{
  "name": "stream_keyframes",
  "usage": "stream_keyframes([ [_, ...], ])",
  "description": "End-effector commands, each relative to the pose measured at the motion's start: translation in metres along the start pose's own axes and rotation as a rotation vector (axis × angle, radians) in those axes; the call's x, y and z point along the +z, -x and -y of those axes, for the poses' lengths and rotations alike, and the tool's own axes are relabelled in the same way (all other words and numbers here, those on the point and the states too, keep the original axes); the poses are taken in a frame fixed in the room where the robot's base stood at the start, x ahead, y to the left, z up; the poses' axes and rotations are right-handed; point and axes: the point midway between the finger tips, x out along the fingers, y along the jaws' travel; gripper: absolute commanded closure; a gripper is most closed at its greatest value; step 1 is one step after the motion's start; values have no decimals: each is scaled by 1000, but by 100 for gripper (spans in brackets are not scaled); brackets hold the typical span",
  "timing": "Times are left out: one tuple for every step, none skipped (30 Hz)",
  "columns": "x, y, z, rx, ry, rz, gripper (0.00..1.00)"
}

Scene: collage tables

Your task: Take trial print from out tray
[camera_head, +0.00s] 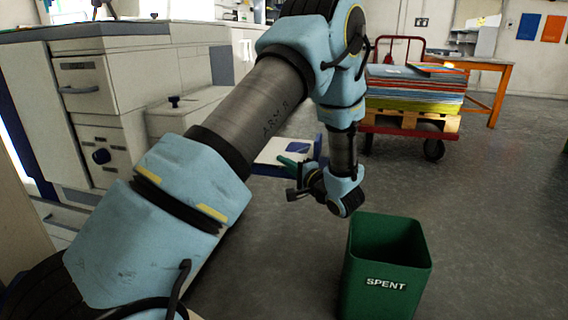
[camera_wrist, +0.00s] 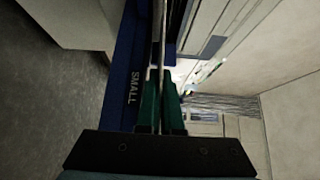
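The out tray (camera_head: 262,168) is a low, blue-edged tray beyond my forearm in the head view. A pale sheet with a dark blue patch (camera_head: 298,147) lies on it and looks like the trial print. My gripper (camera_head: 285,160) is at the tray's near right edge, its green fingers by the sheet. In the wrist view, a blue edge marked SMALL (camera_wrist: 125,95) runs beside the fingers. A thin pale edge passes between the closely spaced green fingers (camera_wrist: 161,85). I cannot tell whether they press on it. My arm hides much of the tray.
A green bin marked SPENT (camera_head: 385,275) stands on the floor at front right. A red cart (camera_head: 410,128) with a pallet of stacked sheets is behind it. Grey cabinets (camera_head: 90,85) stand at the left. Open floor lies between cart and bin.

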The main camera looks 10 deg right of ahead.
Motion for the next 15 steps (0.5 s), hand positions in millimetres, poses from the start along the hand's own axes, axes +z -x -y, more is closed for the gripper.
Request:
stream_keyframes([
  [0, 0, 6, 0, 0, 0, 100],
  [0, 0, 8, 0, 0, 0, 100],
  [0, 0, 10, 0, 0, 0, 100],
  [0, 0, 11, 0, 0, 0, 100],
  [0, 0, 13, 0, 0, 0, 100],
  [0, 0, 15, 0, 0, 0, 100],
  [0, 0, 16, 0, 0, 0, 100],
  [0, 0, 18, 0, 0, 0, 100],
  [0, 0, 20, 0, 0, 0, 100],
  [0, 0, 22, 0, 0, 0, 100],
  [0, 0, 23, 0, 0, 0, 100],
  [0, 0, 25, 0, 0, 0, 100],
  [0, 0, 27, 0, 0, 0, 100],
  [0, 0, 28, 0, 0, 0, 100],
  [0, 0, 30, 0, 0, 0, 100],
])
